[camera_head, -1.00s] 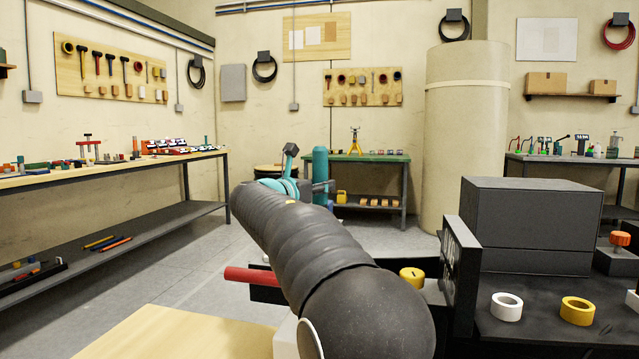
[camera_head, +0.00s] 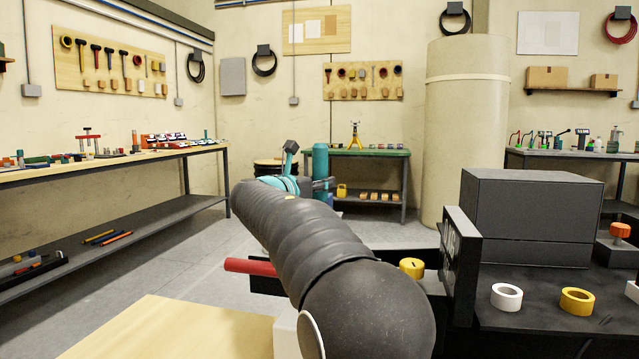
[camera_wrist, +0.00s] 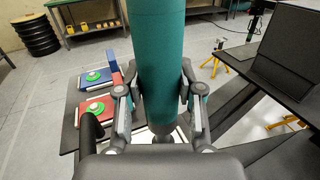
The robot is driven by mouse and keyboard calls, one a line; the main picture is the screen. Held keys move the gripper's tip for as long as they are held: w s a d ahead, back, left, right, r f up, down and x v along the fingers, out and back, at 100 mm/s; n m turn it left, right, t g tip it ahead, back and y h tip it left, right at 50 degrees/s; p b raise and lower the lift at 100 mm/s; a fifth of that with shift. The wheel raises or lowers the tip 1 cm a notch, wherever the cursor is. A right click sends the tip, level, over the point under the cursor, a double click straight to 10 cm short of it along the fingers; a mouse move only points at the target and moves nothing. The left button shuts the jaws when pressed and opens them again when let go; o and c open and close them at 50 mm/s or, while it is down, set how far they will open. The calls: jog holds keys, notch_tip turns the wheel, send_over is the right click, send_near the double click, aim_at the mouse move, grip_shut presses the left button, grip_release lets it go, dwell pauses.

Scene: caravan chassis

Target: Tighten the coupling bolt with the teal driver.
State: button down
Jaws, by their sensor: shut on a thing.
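The teal driver is a thick teal cylinder (camera_wrist: 160,50) with a narrower grey end below. It runs upright through the middle of the wrist view. My gripper (camera_wrist: 160,102) is shut on it, with one finger on each side of its lower part. In the head view the driver (camera_head: 320,163) stands upright at the end of my dark, ribbed arm, with my gripper (camera_head: 318,186) against it. I cannot make out the coupling bolt in either view. The driver's tip and what lies under it are mostly hidden.
In the wrist view, a red box (camera_wrist: 93,111) and a blue box (camera_wrist: 96,80) with green discs lie left of the driver. A black panel (camera_wrist: 285,60) stands to the right. In the head view a red rod (camera_head: 250,267) and a black box (camera_head: 533,222) are near.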

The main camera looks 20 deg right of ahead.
jog(key=shift+f+b, duration=0.55)
jog(key=shift+f, duration=0.55)
dwell(2.4)
jog(key=shift+r, duration=0.15)
